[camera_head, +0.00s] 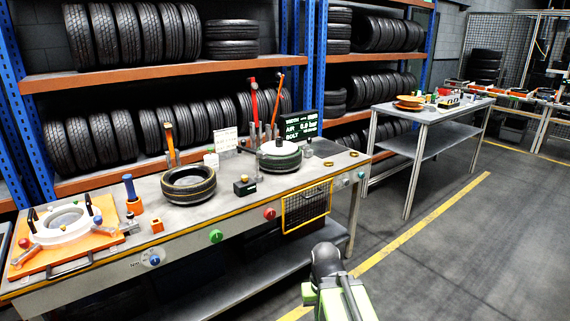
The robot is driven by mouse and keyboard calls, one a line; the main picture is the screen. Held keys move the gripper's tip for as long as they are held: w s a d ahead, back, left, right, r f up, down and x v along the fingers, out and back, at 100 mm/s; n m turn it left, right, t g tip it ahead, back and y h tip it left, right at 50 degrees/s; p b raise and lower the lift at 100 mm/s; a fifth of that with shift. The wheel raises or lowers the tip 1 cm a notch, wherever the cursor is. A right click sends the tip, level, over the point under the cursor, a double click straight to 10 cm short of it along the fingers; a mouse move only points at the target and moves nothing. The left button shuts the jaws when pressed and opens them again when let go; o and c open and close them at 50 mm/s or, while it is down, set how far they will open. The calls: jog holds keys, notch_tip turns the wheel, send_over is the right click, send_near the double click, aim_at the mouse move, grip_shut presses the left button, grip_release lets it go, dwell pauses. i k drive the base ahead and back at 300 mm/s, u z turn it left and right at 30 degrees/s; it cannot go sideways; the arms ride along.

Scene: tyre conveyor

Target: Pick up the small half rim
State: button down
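I cannot tell for sure which thing is the small half rim. Stacked orange-brown round discs (409,103) lie on the far grey table (440,113); they look rim-like but are small in the picture. A white ring (62,222) sits in an orange fixture (45,262) at the left end of the near workbench. Two small brass-coloured rings, one here (328,164), lie near the workbench's right end. Part of my black and green arm shows at the bottom centre, apart from the bench. No gripper fingers can be made out.
The near workbench (235,205) carries a tyre (188,186), a second tyre station (279,160), a black sign (302,125) and upright tools. Tyre racks stand behind. A yellow mesh guard (306,206) hangs on the bench front. Grey floor (470,250) is clear at right.

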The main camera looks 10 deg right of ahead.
aim_at(279, 147)
jog(key=u, duration=0.1)
jog(key=i, duration=0.9)
jog(key=z, duration=0.05)
